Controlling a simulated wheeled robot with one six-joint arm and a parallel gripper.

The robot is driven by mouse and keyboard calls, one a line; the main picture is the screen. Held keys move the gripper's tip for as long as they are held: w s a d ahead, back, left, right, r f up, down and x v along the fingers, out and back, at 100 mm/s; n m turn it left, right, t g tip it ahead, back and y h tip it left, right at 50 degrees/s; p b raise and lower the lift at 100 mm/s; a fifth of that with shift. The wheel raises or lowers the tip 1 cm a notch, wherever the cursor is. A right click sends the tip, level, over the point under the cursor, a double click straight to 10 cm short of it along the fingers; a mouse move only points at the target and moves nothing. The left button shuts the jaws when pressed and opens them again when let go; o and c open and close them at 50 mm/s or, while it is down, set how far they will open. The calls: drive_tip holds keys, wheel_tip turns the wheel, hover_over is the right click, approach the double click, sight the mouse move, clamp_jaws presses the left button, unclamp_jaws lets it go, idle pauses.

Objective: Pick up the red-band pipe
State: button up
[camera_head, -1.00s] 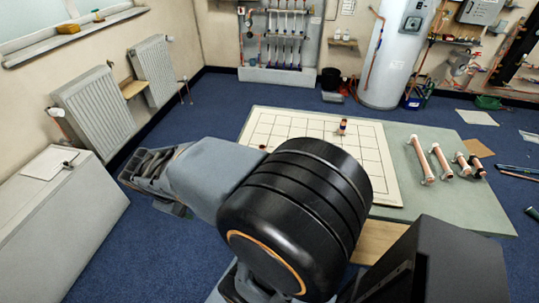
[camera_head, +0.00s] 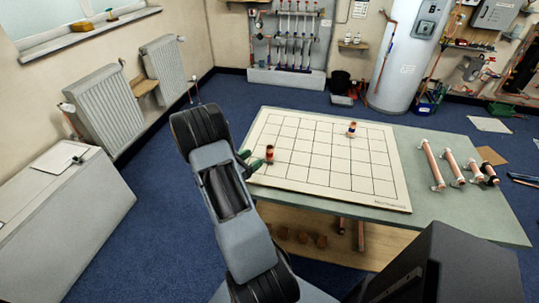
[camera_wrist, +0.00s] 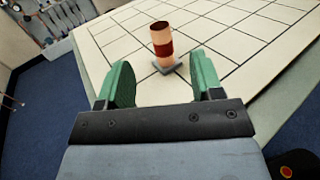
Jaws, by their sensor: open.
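The red-band pipe (camera_head: 269,153) is a short copper tube standing upright at the near left edge of the gridded board (camera_head: 330,189). In the wrist view, the pipe (camera_wrist: 162,42) has a dark red band around its middle and a small grey foot. My gripper (camera_head: 248,164) is at the board's left edge, just left of the pipe. Its green fingers (camera_wrist: 160,82) are open and empty, apart from the pipe. The pipe stands beyond the fingertips, roughly centred between them.
Another short banded copper piece (camera_head: 351,129) stands at the board's far edge. Several white-ended copper pipes (camera_head: 430,165) lie on the green table (camera_head: 455,215) to the right. Most of the board is clear. A white cabinet (camera_head: 75,215) and radiators (camera_head: 106,108) stand left.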

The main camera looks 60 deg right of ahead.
sight(272, 147)
drive_tip(key=p+x, duration=0.1)
drive_tip(key=x, duration=0.9)
drive_tip(key=shift+s+d+f+p, duration=0.15)
drive_tip(key=shift+d+f+p, duration=0.05)
drive_tip(key=shift+d+p, duration=0.15)
drive_tip(key=c, duration=1.1)
